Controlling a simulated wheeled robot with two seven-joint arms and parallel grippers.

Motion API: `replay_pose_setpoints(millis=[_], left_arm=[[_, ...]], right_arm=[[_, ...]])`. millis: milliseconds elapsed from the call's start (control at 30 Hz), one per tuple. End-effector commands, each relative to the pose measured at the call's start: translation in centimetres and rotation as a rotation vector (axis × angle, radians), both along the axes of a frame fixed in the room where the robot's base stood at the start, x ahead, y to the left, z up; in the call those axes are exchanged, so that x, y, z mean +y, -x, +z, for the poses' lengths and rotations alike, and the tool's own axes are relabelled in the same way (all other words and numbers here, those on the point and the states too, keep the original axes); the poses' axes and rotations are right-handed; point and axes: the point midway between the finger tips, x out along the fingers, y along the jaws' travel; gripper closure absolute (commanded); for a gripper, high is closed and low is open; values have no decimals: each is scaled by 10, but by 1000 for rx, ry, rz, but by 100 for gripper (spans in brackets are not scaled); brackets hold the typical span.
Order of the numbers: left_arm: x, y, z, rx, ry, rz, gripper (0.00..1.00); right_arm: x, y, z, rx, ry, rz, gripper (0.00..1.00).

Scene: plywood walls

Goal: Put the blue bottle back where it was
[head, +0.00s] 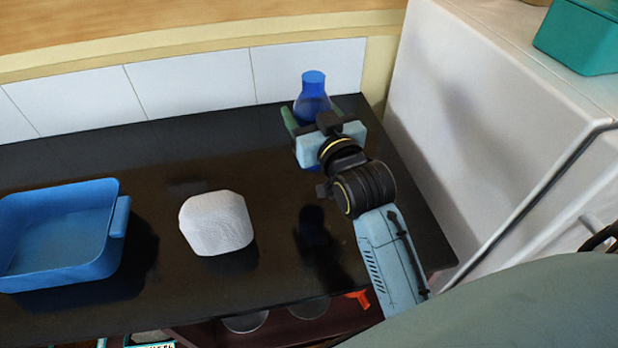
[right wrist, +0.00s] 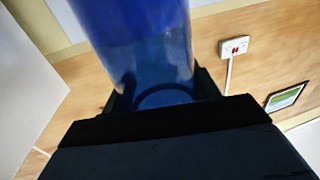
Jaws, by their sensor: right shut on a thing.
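The blue bottle (head: 312,98) is upright at the back right of the black counter (head: 150,165), near the white tiles. My right gripper (head: 311,115) is shut around its lower body, with a finger showing on each side. In the right wrist view the bottle (right wrist: 140,45) fills the space between the fingers (right wrist: 165,90). Its base is hidden behind my gripper in the head view, so I cannot tell whether it touches the counter. My left gripper is not in view.
A blue tray (head: 118,225) stands at the left of the counter, and a rounded white block (head: 217,223) in the middle. A white cabinet (head: 470,130) with a teal box (head: 580,38) on top rises to the right. The back left counter is clear.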

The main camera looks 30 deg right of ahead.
Motion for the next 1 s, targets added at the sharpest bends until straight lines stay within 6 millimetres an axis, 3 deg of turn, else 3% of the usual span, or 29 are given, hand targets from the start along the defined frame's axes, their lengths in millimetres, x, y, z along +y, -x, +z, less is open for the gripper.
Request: replay_pose_setpoints(millis=[200,600,1000], left_arm=[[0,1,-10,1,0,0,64],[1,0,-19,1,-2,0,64],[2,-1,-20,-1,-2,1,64]], right_arm=[[0,-1,-41,5,-1,0,73],[0,-1,-87,3,-1,0,73],[0,-1,-94,0,-1,0,73]])
